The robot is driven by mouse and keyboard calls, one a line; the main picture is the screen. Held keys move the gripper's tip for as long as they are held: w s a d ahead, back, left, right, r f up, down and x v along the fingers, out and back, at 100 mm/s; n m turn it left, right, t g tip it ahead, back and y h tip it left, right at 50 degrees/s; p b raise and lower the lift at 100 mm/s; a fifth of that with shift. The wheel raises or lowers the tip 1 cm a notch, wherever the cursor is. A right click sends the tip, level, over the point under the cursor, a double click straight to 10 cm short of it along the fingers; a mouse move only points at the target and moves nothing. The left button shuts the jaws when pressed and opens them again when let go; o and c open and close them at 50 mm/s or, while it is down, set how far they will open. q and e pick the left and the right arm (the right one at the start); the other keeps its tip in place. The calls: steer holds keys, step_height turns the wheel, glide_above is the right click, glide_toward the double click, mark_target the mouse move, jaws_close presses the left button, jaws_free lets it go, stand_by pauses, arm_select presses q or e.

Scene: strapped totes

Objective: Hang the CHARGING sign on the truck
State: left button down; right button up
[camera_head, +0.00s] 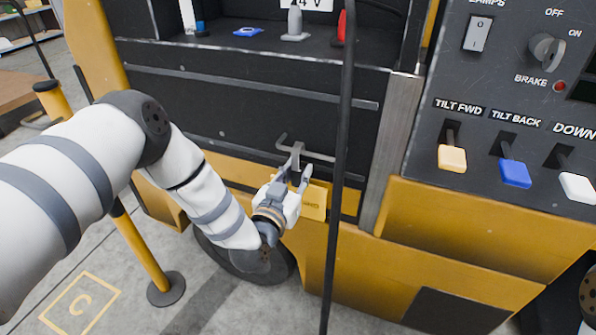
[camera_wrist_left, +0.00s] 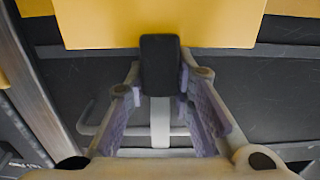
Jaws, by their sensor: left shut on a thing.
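The yellow CHARGING sign (camera_head: 314,203) hangs at my left gripper (camera_head: 294,178), in front of the truck's side; its lettering is too small to read. My left gripper is shut on the sign's dark grip piece. In the left wrist view, the sign's yellow plate (camera_wrist_left: 160,22) fills the top. The dark block (camera_wrist_left: 160,66) sits between the fingers, with a pale strip below it. A grey bar (camera_head: 320,156) on the truck's dark panel is just behind and above the gripper. I cannot tell whether the sign touches it. My right gripper is not in view.
A black vertical cable or post (camera_head: 340,190) passes close to the right of the sign. A control panel with coloured levers (camera_head: 452,158) is at the right. Small items, including a grey one (camera_head: 294,25), stand on the shelf above. A yellow post (camera_head: 146,250) stands at the left.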

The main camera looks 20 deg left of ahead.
arm_select(q)
steer(key=c, duration=1.3)
jaws_free()
steer(key=s, duration=1.2)
steer(key=s+d+f+g+h+p, duration=0.1)
steer(key=s+f+g, duration=0.55)
steer(key=s, duration=0.35)
steer(key=s+d+f+g+h+p, duration=0.1)
steer(key=s+f+g+p, duration=0.1)
steer(key=s+f+g, duration=0.45)
steer(key=s+a+g+y, duration=0.1)
steer(key=s+g, duration=0.1)
steer(key=s, duration=0.6)
steer(key=s+a+g, duration=0.2)
steer(key=s+g, duration=0.1)
steer(key=s, duration=0.5)
steer(key=s+a+g+y+p, duration=0.1)
steer(key=s+a+g, duration=0.1)
steer(key=s, duration=0.6)
steer(key=shift+s+a+r+n+g+y, duration=0.1)
steer(key=shift+a+r+n+g+y, duration=0.1)
steer(key=shift+r+n+g+y, duration=0.15)
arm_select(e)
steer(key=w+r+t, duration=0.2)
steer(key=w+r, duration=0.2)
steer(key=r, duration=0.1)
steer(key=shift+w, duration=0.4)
